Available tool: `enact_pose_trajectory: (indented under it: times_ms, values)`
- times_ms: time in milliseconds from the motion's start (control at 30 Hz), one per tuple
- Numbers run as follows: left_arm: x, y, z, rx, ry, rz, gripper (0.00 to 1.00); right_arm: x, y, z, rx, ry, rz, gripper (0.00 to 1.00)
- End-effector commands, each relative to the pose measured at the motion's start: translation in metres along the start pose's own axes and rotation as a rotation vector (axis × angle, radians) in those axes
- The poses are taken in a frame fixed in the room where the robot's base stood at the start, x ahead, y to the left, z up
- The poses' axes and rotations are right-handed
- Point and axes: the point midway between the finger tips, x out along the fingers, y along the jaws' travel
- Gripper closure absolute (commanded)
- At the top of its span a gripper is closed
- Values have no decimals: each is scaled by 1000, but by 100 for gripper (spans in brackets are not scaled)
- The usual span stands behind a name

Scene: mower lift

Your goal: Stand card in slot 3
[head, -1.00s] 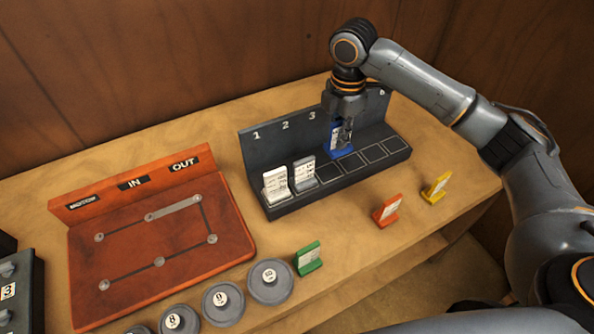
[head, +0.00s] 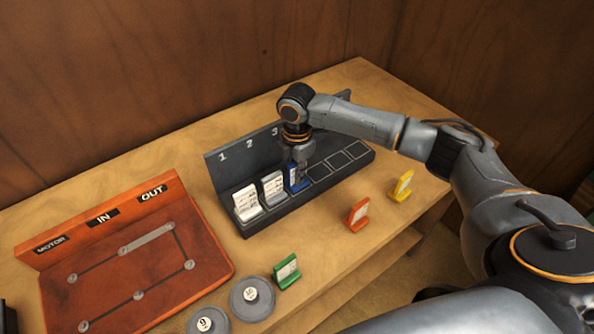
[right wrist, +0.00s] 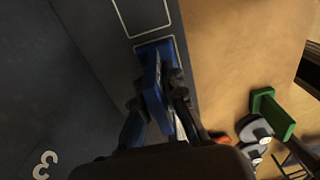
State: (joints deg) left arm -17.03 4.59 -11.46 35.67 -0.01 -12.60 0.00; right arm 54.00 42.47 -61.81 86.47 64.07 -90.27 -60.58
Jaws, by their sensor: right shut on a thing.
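The blue card (head: 295,184) is upright in the jaws of my right gripper (head: 300,168), which is shut on it. It is at slot 3 of the dark rack (head: 335,173), just right of the grey card in slot 2. Its lower edge is at the rack's base; I cannot tell whether it is seated or slightly above. In the right wrist view the blue card (right wrist: 152,85) is between the fingers, over an outlined slot, with the number 3 on the back panel. My left gripper is not in view.
A white card (head: 247,204) stands in slot 1 and a grey card (head: 273,187) in slot 2. The slots to the right are empty. Green (head: 286,271), red-orange (head: 357,214) and yellow (head: 402,186) cards stand in front. A red board (head: 125,262) lies left, with grey discs (head: 252,298) near it.

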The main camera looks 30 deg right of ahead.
Motion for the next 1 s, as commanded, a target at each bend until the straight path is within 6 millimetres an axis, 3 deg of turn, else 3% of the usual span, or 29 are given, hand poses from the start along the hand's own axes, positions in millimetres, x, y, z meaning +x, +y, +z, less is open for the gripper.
enact_pose_trajectory:
  times_ms: [233,300,367,767,1000]
  values:
    - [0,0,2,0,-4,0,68,3,0,0,0,1,0,100]
    - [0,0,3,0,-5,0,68,3,0,0,0,0,0,78]
    - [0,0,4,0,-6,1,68,3,0,0,0,0,0,68]
    - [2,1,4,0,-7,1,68,-4,1,0,0,0,3,68]
    - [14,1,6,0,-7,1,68,-47,2,0,0,0,7,68]
